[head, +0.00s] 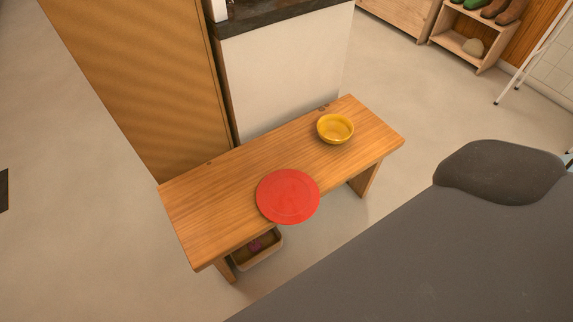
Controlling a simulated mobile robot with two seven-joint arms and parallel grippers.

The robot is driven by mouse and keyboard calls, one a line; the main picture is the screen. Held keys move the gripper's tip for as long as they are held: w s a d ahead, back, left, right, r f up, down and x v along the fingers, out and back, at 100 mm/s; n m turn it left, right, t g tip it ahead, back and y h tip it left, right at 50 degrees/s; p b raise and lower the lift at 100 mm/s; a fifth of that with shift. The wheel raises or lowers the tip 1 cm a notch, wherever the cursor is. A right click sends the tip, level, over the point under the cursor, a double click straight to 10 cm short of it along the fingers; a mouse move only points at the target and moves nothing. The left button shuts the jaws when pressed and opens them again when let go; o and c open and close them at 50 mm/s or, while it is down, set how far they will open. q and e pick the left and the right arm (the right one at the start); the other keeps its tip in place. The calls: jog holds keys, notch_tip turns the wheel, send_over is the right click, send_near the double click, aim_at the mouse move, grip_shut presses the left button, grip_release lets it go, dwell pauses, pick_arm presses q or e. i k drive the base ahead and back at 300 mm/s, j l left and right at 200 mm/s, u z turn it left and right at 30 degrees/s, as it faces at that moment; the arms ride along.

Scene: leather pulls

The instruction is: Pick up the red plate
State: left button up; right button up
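The red plate (288,196) is round and lies flat on a wooden bench (205,210), near the middle of its front long edge. The plate's near rim reaches to or slightly past that edge. Nothing lies on the plate and nothing covers it. Neither of my grippers shows in the head view.
A yellow bowl (335,129) stands on the bench's right part. A wooden panel (140,80) and a white block (285,75) stand behind the bench. A bin (257,249) sits beneath it. A large grey form (440,260) fills the lower right. Floor at left is mostly clear.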

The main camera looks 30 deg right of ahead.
aim_at(284, 196)
jog(key=k+j, duration=0.2)
jog(key=k, duration=0.25)
jog(key=k+j, duration=0.2)
jog(key=k, duration=0.3)
